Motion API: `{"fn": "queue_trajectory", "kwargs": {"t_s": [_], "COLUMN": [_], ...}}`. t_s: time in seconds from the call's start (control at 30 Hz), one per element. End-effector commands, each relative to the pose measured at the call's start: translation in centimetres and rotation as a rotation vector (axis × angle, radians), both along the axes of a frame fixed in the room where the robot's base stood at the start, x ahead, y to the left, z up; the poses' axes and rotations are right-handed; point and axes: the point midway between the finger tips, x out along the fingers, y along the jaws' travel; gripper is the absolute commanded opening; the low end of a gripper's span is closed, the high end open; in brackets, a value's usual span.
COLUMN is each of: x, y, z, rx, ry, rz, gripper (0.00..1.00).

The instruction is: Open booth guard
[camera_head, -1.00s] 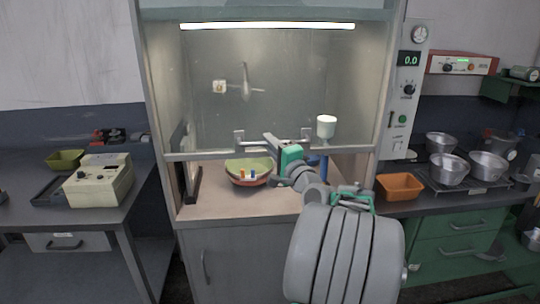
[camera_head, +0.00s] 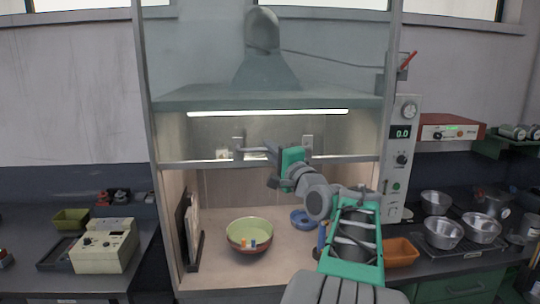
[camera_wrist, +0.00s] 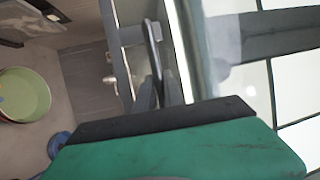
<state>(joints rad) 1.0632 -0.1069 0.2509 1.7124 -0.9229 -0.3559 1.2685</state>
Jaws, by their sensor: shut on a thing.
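The booth guard (camera_head: 205,163) is a clear pane with a grey lower rail, in the head view. It stands raised, its lower rail not far below the booth's strip light, with a wide opening beneath. A horizontal handle (camera_head: 245,151) on brackets is fixed at the guard's lower part. My gripper (camera_head: 270,152) is shut on this handle near its middle. In the wrist view the fingers (camera_wrist: 160,97) meet at the handle; the exact contact is partly hidden by the gripper body.
A cream instrument (camera_head: 104,246) stands left; an orange tray (camera_head: 400,252) and metal pots (camera_head: 444,233) stand right.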

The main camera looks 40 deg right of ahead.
Motion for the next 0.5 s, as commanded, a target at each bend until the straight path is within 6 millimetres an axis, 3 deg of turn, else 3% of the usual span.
{"fn": "queue_trajectory", "kwargs": {"t_s": [0.3,0.33,0.5], "x": [0.02,0.02,0.01], "y": [0.06,0.06,0.03], "z": [0.13,0.12,0.09], "rx": [-0.001,-0.001,-0.001], "ry": [-0.001,-0.001,-0.001], "rz": [0.001,0.001,0.001], "gripper": [0.00,0.13,0.27]}}
